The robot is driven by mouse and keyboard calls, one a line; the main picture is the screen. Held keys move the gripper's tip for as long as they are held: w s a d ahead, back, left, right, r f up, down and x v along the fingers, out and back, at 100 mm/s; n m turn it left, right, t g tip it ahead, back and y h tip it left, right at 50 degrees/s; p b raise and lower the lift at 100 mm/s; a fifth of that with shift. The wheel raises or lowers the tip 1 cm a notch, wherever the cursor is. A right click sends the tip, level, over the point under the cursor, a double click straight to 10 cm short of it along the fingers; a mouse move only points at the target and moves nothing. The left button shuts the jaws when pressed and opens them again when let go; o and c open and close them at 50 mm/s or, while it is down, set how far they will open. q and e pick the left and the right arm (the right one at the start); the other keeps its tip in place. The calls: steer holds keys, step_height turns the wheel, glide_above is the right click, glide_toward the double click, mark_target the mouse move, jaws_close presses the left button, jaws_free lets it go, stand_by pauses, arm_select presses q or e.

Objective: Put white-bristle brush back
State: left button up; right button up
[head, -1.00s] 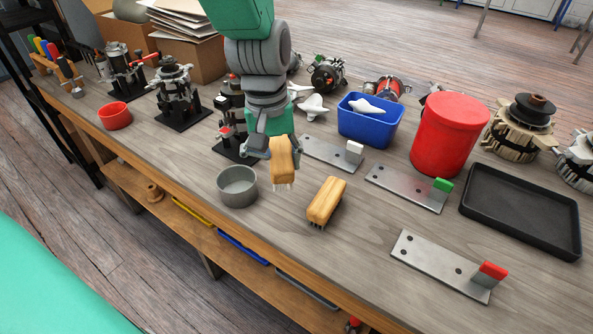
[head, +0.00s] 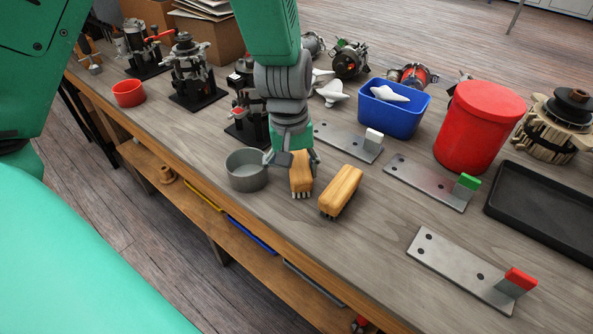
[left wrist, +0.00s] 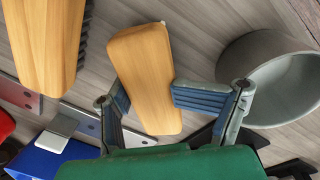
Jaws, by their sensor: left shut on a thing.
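My left gripper (head: 295,160) is shut on a wooden-backed brush (head: 301,174), its bristles pointing down, just right of the grey bowl. In the left wrist view the gripper's fingers (left wrist: 147,98) clasp the sides of this brush (left wrist: 145,70); a small bit of white bristle shows at its far end. I cannot tell whether its bristles touch the bench. A second wooden brush (head: 342,188) lies on the bench just to its right, apart from it; in the left wrist view this second brush (left wrist: 42,40) shows dark bristles. My right gripper is not in view.
The grey bowl (head: 247,172) stands close left of the held brush. Metal plates with a white tab (head: 374,138), a green tab (head: 468,183) and a red tab (head: 520,280) lie to the right. A blue bin (head: 393,118), red canister (head: 477,135) and black tray (head: 535,215) stand beyond.

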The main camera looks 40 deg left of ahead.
arm_select(q)
steer(key=shift+d, duration=0.2)
steer(key=o, duration=1.4)
steer(key=r+p, duration=0.1)
steer(key=r, duration=0.3)
steer(key=r+p, duration=0.1)
steer(key=r, duration=0.3)
steer(key=a+r+p, duration=0.1)
steer(key=r, duration=0.3)
steer(key=shift+s+r, duration=0.1)
steer(key=shift+s, duration=0.2)
steer(key=shift+s, duration=0.1)
